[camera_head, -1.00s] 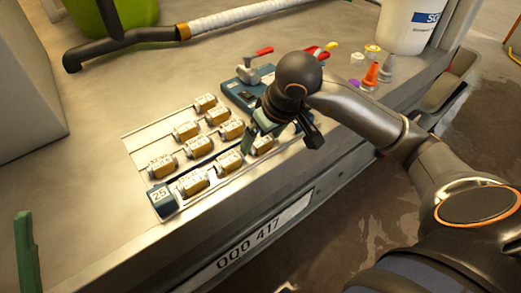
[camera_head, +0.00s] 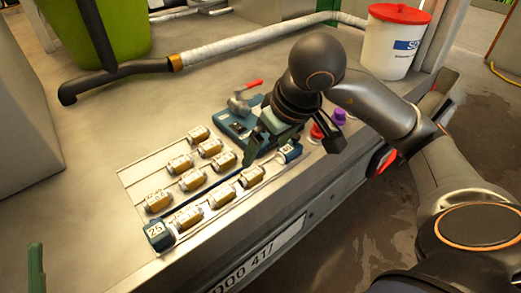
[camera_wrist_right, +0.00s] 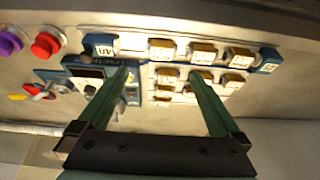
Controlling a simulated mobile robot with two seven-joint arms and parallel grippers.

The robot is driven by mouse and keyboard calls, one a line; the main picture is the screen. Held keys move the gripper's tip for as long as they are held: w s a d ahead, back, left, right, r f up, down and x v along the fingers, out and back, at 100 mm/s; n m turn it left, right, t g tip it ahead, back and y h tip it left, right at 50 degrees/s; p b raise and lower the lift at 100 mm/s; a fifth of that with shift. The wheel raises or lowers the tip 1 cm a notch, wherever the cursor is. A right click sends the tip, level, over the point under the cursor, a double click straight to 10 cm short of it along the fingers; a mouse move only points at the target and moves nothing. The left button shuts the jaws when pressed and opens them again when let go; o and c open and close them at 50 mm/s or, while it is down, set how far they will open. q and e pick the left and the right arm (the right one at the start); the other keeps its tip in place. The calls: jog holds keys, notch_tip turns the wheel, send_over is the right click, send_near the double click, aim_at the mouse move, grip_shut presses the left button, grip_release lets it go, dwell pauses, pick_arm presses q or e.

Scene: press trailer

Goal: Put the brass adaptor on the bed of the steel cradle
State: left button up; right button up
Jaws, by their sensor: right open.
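Several brass adaptors (camera_head: 192,180) with white labels sit in rows on a pale tray (camera_head: 130,180); they also show in the right wrist view (camera_wrist_right: 200,77). I cannot tell which adaptor is meant. A blue fixture (camera_head: 228,122) with metal parts lies behind the rows; I cannot tell whether it is the steel cradle. My right gripper (camera_head: 293,148) is open and empty, above the tray's right end and beside the fixture. Its fingers (camera_wrist_right: 160,77) straddle the view of fixture and adaptors. A green finger, apparently of my left gripper (camera_head: 36,270), shows at the bottom left edge; its opening is hidden.
Blue end blocks marked 25 (camera_head: 156,234) and 40 (camera_head: 288,151) bound the front row. A red-handled valve (camera_head: 245,97) stands behind the fixture. Red (camera_head: 317,132) and purple (camera_head: 338,116) caps and a white bucket (camera_head: 393,45) are to the right.

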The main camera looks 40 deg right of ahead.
jog(key=s+a+f+m+g+y, duration=0.3)
jog(key=s+a+g+y, duration=0.35)
jog(key=a, duration=0.75)
jog(key=s+a+r+m+g+y, duration=0.4)
jog(key=s+a+r+m+y, duration=0.45)
jog(key=a+m+y, duration=0.2)
jog(key=w+d+r+m+t+y, duration=0.35)
jog(key=m+t, duration=0.35)
jog(key=m, duration=0.5)
jog(key=w+d+r+m+t+y, duration=0.2)
jog(key=r+m+t+y, duration=0.15)
jog(key=m+t, duration=0.6)
jog(key=w+d+f+m+t+h, duration=0.3)
jog(key=m+h, duration=0.4)
jog(key=m, duration=0.7)
jog(key=w+d+f+m+t+h, duration=0.2)
jog(key=f+m+t+h, duration=0.3)
jog(key=m, duration=1)
jog(key=w+t+h, duration=0.1)
jog(key=t+h, duration=0.1)
jog(key=t, duration=0.1)
jog(key=shift+w+d+f+t+h, duration=0.25)
jog(key=shift+w+d+t+h, duration=0.05)
jog(key=shift+w+d, duration=0.1)
